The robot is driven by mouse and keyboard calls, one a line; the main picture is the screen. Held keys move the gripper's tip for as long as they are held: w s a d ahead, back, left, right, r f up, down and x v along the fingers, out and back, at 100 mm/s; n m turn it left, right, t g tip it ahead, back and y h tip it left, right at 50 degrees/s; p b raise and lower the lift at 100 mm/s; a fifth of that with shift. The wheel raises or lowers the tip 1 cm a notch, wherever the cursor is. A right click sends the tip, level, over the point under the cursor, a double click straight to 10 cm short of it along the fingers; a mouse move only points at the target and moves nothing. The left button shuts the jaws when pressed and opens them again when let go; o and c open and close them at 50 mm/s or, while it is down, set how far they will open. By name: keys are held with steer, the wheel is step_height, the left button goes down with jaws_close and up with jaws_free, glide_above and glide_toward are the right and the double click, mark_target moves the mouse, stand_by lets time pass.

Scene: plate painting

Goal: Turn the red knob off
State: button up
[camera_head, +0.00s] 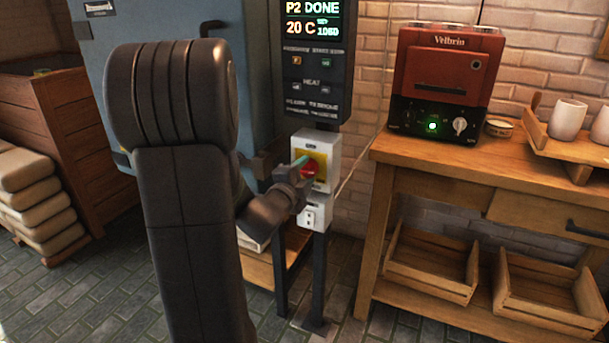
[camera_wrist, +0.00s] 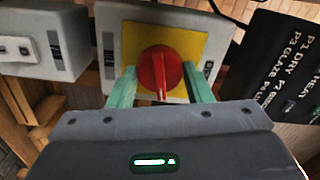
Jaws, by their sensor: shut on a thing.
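The red knob (camera_wrist: 161,71) sits on a yellow plate (camera_wrist: 196,50) on a white switch box (camera_wrist: 108,14). In the wrist view its pointer ridge runs toward my gripper. In the head view the red knob (camera_head: 310,169) is partly hidden by my gripper (camera_head: 303,164). My gripper (camera_wrist: 161,84) has one green finger on each side of the knob and is shut on it. The finger contact itself is partly hidden by the knob and the gripper body.
A control panel (camera_head: 316,75) reading "P2 DONE" and "20 C" is above the switch box, beside a blue-grey kiln (camera_head: 262,60). A white socket box (camera_head: 313,212) is below. A wooden table (camera_head: 390,150) at right carries a red machine (camera_head: 450,62) with a green light.

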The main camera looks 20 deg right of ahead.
steer(key=n, duration=0.3)
steer(key=shift+n, duration=0.4)
steer(key=n, duration=0.3)
steer(key=shift+n, duration=0.3)
steer(key=n+p, duration=0.1)
steer(key=n, duration=0.3)
steer(key=shift+p, duration=0.35)
steer(key=shift+n+p, duration=0.5)
steer(key=shift+n, duration=1.4)
steer(key=shift+f, duration=0.1)
steer(key=o, duration=1)
steer(key=v, duration=1.4)
steer(key=shift+w+p, duration=0.1)
steer(key=shift+p, duration=0.2)
